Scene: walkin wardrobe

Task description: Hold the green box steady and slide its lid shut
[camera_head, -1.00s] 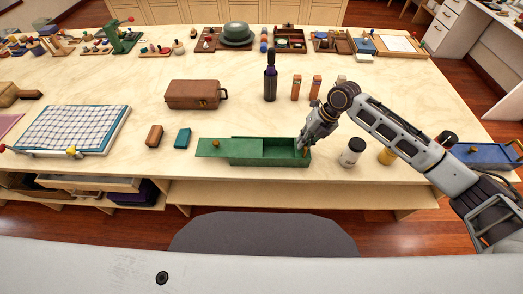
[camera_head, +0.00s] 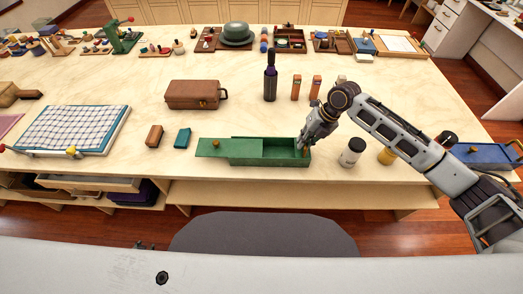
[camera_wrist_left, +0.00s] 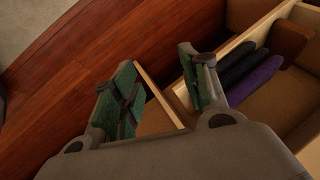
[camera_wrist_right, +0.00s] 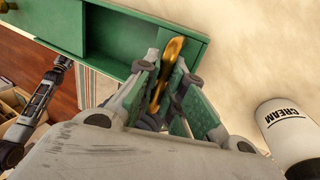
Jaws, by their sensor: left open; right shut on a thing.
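The green box (camera_head: 270,158) stands on the table near its front edge. Its green lid (camera_head: 213,148), with a brass knob (camera_head: 216,144), is slid out to the left, so the right part of the box is open. My right gripper (camera_head: 304,146) is at the box's right end. In the right wrist view its fingers (camera_wrist_right: 162,82) are closed around a brass-coloured piece (camera_wrist_right: 171,54) at the end of the green box (camera_wrist_right: 125,40). My left gripper (camera_wrist_left: 150,75) is open and empty, low in front of the table; only a dark tip (camera_head: 144,245) shows in the head view.
A white jar (camera_head: 351,152) stands right of the box. A brown block (camera_head: 154,136) and a teal block (camera_head: 182,138) lie behind the lid on the left. A brown case (camera_head: 194,95) and a dark bottle (camera_head: 270,77) stand behind. Shelves (camera_wrist_left: 275,60) lie below the tabletop.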

